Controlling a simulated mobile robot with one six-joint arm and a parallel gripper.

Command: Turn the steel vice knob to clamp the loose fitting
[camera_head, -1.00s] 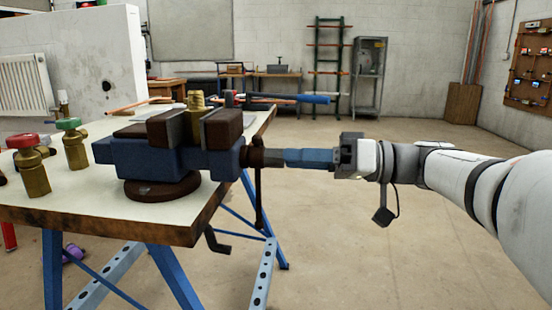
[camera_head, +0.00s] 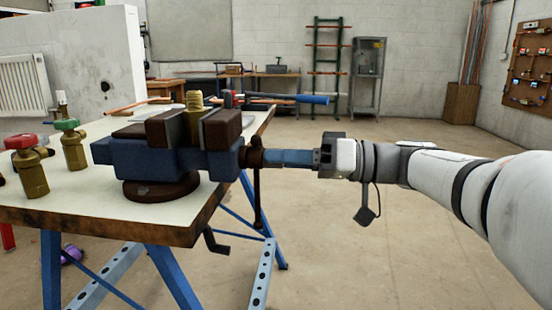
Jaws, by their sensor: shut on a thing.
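The blue bench vice (camera_head: 150,160) stands on the right end of the workbench, its brown jaws (camera_head: 220,130) at the top. The brass loose fitting (camera_head: 194,100) stands upright between the jaws, with only its top showing. Whether the jaws touch it I cannot tell. The screw end (camera_head: 252,156) sticks out on the vice's right side, with a dark bar (camera_head: 258,195) hanging below it. My gripper (camera_head: 270,158) comes in from the right, level with the screw, and its blue fingers are shut around the steel knob there. The fingers hide most of the knob.
Brass valves with a red handle (camera_head: 21,142) and a green handle (camera_head: 67,125) stand at the left on the bench (camera_head: 60,205). A blue-handled tool (camera_head: 300,98) lies behind the vice. The floor right of the bench is clear.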

